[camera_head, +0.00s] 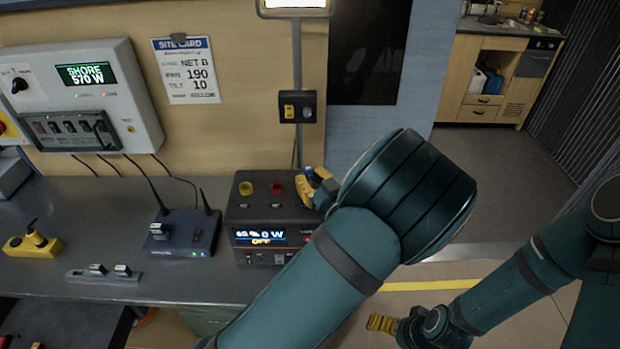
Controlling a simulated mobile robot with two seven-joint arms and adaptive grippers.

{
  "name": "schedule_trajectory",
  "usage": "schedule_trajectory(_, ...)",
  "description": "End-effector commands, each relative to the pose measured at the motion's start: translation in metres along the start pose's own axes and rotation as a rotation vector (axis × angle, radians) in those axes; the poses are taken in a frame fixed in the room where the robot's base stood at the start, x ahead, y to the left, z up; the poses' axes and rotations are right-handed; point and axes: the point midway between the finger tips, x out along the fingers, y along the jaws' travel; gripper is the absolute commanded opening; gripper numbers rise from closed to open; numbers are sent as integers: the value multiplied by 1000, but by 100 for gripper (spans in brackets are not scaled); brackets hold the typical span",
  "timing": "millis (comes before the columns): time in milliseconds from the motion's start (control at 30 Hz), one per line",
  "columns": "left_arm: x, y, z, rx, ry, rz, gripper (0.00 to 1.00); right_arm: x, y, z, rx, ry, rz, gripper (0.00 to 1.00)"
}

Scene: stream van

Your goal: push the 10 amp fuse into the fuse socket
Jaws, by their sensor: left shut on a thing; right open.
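My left gripper (311,187), with yellow fingers, is at the right end of the black power box (245,214), close to its top. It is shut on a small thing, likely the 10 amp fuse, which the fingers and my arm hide. I cannot make out the fuse socket; that end of the box is partly covered by my gripper and arm. The box's display reads 0 W and OFF. My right gripper (382,323) is open and empty, low over the floor and away from the bench.
A yellow post and a red post stand on the box. Left of it are a router with antennas (180,238), a grey rack (90,276) with two small plugs, and a yellow block (30,243). A wall panel (95,90) reads SHORE 570 W. The bench (180,288) front is clear.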

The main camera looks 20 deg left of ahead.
Motion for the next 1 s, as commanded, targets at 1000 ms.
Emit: schedule_trajectory(1000, 0, 0, 14, 0, 1, -1, 3, 10, 4, 1, 0, 0, 0, 100)
